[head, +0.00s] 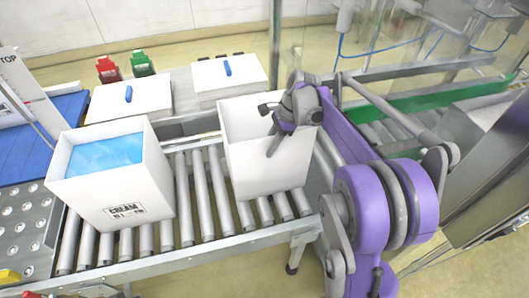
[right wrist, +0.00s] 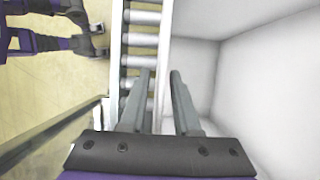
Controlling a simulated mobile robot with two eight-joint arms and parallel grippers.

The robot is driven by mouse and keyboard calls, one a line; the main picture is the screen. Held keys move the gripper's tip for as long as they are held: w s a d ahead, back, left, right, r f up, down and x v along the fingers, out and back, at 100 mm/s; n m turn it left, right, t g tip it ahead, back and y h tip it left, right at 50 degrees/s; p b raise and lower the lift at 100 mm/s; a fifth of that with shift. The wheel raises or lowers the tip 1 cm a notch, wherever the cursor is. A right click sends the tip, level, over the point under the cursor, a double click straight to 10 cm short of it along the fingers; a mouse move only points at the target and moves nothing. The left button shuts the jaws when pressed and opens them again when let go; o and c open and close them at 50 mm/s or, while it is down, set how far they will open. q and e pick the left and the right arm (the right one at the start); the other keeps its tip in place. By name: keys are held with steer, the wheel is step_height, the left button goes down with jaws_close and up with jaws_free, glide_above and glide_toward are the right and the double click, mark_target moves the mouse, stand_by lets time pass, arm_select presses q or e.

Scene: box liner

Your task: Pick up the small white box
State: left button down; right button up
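A white open-topped box (head: 268,170) stands upright on the roller conveyor. It looks empty inside. My right gripper (head: 268,130) is over this box in the head view. In the right wrist view my right gripper (right wrist: 160,75) is open, its two fingers apart on either side of the rim of the box's wall (right wrist: 166,45); contact cannot be told. A second white box (head: 120,205) with a blue liner inside and a "CREAM" label stands to the left. At the head view's bottom edge, a grey part is probably my left gripper (head: 98,290), mostly cut off.
The roller conveyor (head: 185,190) has bare rollers between the two boxes. Two lidded white cartons (head: 130,100) (head: 228,78) with blue handles stand behind. A red and a green item stand at the back. Clear panels and a metal post are at the right.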

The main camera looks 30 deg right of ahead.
jaws_close()
stand_by(1.2)
